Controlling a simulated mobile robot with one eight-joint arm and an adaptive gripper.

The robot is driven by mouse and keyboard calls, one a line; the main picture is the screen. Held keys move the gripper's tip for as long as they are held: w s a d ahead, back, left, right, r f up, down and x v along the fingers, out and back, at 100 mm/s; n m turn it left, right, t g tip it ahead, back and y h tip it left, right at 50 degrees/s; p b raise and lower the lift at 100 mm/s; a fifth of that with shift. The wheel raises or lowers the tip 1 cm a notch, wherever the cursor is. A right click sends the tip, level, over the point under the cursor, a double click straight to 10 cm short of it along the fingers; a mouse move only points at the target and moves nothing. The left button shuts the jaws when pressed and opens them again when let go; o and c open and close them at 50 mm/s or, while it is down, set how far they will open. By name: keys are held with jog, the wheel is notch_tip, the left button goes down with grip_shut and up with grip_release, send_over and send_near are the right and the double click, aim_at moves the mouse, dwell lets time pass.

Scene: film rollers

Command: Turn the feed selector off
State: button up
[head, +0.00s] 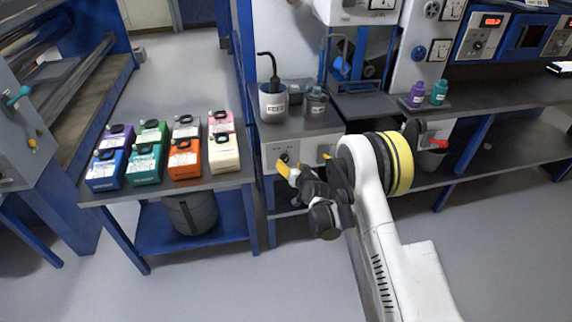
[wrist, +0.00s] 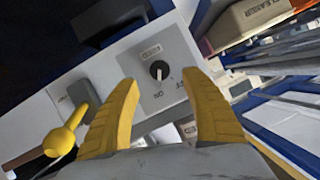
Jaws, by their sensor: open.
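The feed selector (wrist: 159,70) is a round black knob on a light grey plate, labelled FEED above it in the wrist view. ON reads below the knob and another mark, partly legible, lies to its right. A white pointer line on the knob points down, roughly toward ON. My gripper (wrist: 160,80) is open, its two yellow fingers on either side of the knob in the picture, with nothing between them. No contact shows. In the head view, the selector (head: 284,157) sits on the white bench front, and my gripper (head: 305,166) is in front of it, partly covering the panel.
A yellow ball-ended lever (wrist: 57,142) stands left of the plate in the wrist view. A FEED cup (head: 272,105) and a dark jar (head: 316,101) stand on the bench above. Several coloured containers stand on the left table (head: 240,180). The floor in front is clear.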

aim_at(285, 160)
jog(key=b+x, duration=0.2)
jog(key=x, duration=0.4)
jog(key=shift+w+f, duration=0.1)
jog(key=shift+w, duration=0.05)
jog(key=c, duration=1.2)
